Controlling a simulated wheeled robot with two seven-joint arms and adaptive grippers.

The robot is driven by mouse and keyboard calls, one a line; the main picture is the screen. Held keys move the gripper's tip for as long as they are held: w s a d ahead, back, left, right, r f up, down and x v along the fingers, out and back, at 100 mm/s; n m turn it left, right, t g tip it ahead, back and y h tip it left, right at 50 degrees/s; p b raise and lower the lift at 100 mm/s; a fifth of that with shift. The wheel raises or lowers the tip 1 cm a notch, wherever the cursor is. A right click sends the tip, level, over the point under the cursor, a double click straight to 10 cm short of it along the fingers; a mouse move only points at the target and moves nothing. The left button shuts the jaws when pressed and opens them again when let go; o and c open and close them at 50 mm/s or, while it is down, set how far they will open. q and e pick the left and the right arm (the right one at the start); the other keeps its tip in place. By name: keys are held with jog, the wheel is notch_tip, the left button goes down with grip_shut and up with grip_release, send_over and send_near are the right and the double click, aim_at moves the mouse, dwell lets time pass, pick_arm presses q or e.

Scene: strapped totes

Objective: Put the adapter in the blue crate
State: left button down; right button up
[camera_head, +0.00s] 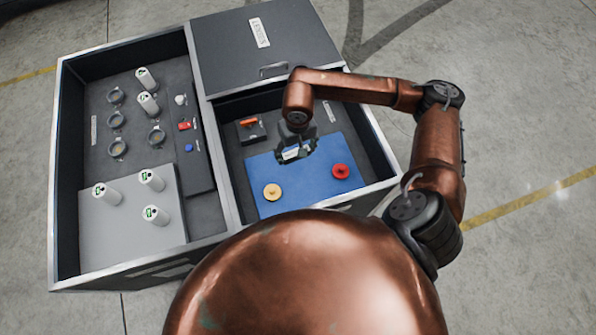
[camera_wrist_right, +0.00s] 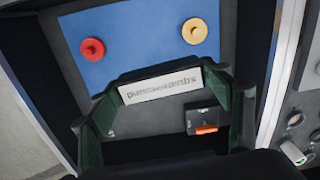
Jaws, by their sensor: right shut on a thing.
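My right gripper (camera_head: 296,150) is over the blue panel (camera_head: 258,179) in the right compartment of the tote. It is shut on a white bar with dark lettering (camera_wrist_right: 160,84), which spans between its green fingertips in the wrist view. I cannot tell whether this bar is the adapter. A red round piece (camera_head: 340,171) and a yellow round piece (camera_head: 272,192) rest on the blue panel. No separate blue crate shows; the panel is the only large blue thing. My left gripper is not in view.
A black block with an orange top (camera_head: 250,128) lies in the same compartment. The grey lid (camera_head: 235,50) covers the compartment's far side. The left compartment (camera_head: 200,211) holds several white cylinders and ring sockets. Metal-edged walls surround both compartments.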

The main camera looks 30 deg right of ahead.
pick_arm(q)
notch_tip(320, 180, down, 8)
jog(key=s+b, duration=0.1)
jog(key=b, duration=0.7)
pick_arm(e)
jog(key=d+f+m, duration=0.1)
jog(key=d+f, duration=0.1)
jog(key=f, duration=0.7)
jog(key=d+f, duration=0.2)
jog(key=f, duration=0.6)
jog(key=b, duration=0.2)
send_over(304, 182)
notch_tip(304, 182, down, 5)
jog(key=shift+f, duration=0.15)
notch_tip(304, 182, down, 5)
jog(key=shift+d+r+b, duration=0.1)
jog(key=shift+b, duration=0.35)
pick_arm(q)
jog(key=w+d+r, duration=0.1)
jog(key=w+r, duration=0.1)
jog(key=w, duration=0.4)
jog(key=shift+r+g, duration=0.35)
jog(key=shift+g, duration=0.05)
pick_arm(e)
jog(key=shift+w, duration=0.1)
jog(key=shift+f, duration=0.2)
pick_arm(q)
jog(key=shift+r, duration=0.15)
pick_arm(e)
jog(key=o, duration=1.2)
